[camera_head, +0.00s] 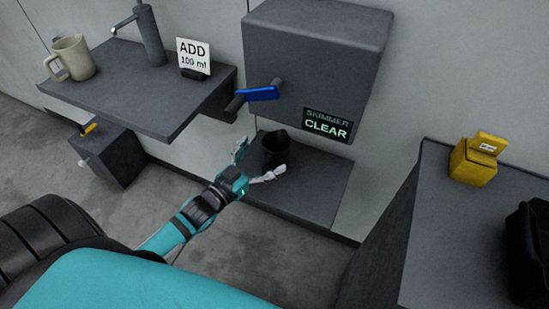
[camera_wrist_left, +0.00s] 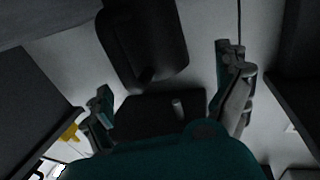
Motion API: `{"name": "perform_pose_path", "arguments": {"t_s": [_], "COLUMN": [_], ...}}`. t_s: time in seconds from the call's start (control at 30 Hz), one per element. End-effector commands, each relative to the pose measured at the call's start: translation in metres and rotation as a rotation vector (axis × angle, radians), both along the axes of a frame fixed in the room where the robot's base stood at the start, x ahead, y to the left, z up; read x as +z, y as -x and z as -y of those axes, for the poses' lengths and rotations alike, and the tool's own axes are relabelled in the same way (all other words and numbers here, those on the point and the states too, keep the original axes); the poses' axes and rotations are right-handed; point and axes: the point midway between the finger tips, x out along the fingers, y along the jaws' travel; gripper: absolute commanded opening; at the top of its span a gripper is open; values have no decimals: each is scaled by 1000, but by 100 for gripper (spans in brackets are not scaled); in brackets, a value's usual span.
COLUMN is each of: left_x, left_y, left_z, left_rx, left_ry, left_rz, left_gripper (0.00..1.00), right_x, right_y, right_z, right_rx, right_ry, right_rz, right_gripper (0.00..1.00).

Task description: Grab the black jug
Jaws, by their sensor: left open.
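The black jug (camera_head: 276,148) stands upright on a low dark shelf (camera_head: 318,188) beneath a grey wall box. My left gripper (camera_head: 256,163) is open in the head view, with its pale fingers spread just in front of the jug and to its lower left. It looks empty, and I cannot tell whether a finger touches the jug. In the left wrist view the open gripper (camera_wrist_left: 172,98) shows its two fingers with dark shapes between and beyond them. That view is too dark to tell which shape is the jug. My right gripper is not in view.
The grey box (camera_head: 315,55) with a blue handle (camera_head: 258,94) and a "SKIMMER CLEAR" sign (camera_head: 327,124) overhangs the jug. A beige jug (camera_head: 73,57) and an "ADD 100 ml" card (camera_head: 193,55) stand on the left shelf.

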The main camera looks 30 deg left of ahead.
Motion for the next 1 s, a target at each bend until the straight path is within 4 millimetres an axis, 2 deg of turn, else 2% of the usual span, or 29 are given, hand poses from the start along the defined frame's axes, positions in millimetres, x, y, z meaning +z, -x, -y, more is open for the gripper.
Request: {"name": "perform_pose_path", "arguments": {"t_s": [0.1, 0.23, 0.37, 0.57, 1.0], "left_x": [1, 0, 1, 1, 0], "left_y": [-20, -37, -44, -44, -44], "left_z": [4, 8, 9, 10, 9], "left_rx": [0, 0, 0, 0, 0], "left_ry": [-1, 0, 0, 0, 0], "left_rz": [5, 3, 2, 1, 1], "left_gripper": [100, 100, 100, 100, 42], "right_x": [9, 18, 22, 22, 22], "right_y": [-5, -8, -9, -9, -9], "right_z": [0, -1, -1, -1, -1], "right_rx": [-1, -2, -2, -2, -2], "right_ry": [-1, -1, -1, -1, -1], "right_rz": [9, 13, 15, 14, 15], "right_gripper": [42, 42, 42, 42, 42]}}
